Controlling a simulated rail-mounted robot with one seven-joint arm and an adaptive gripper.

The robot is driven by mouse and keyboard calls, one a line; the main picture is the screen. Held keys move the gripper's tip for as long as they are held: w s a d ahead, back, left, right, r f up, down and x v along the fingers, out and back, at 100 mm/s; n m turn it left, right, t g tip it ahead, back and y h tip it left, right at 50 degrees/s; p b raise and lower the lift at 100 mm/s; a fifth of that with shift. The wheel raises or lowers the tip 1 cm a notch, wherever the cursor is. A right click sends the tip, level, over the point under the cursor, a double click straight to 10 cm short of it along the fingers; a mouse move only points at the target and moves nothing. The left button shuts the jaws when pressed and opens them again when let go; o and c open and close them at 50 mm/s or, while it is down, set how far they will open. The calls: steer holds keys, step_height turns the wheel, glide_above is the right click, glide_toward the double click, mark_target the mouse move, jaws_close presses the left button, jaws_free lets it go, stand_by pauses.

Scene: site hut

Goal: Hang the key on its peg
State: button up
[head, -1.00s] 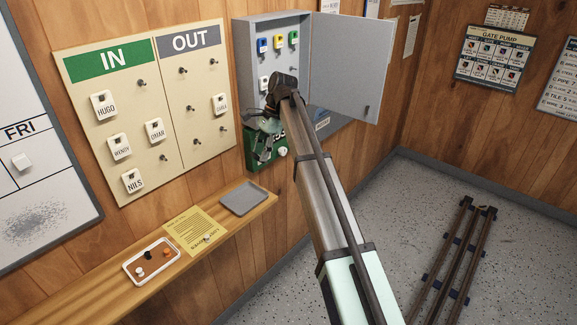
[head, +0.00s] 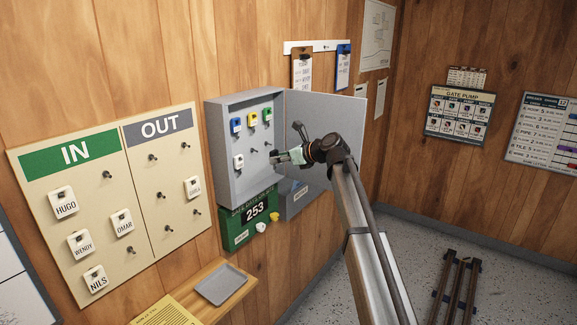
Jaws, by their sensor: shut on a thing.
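The open grey key cabinet (head: 223,170) hangs on the wood wall. A white-tagged key (head: 239,162) hangs lower left. Bare pegs show to the right of it. My gripper (head: 280,157) is at the cabinet's open front, at the lower right, pointing left into it. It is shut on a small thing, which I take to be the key. The gripper mostly hides it, and I cannot tell whether it touches a peg.
The cabinet door (head: 325,130) stands open to the right, behind my gripper. A green 253 sign (head: 236,232) is below the cabinet. The IN/OUT board (head: 140,250) with name tags is at left. A grey tray (head: 221,284) lies on the shelf. Clipboards (head: 301,75) hang above right.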

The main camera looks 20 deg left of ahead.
steer(key=shift+w+a+f, duration=0.1)
steer(key=shift+w+a, duration=0.35)
steer(key=shift+a, duration=0.9)
steer(key=shift+w+a+f, duration=0.1)
steer(key=shift+w+a, duration=0.3)
steer(key=shift+a, duration=1)
steer(key=shift+w+a+f, duration=0.1)
steer(key=shift+w+a, duration=0.35)
steer(key=shift+a, duration=0.9)
steer(key=shift+f, duration=0.2)
steer(key=o, duration=1)
steer(key=shift+d, duration=0.15)
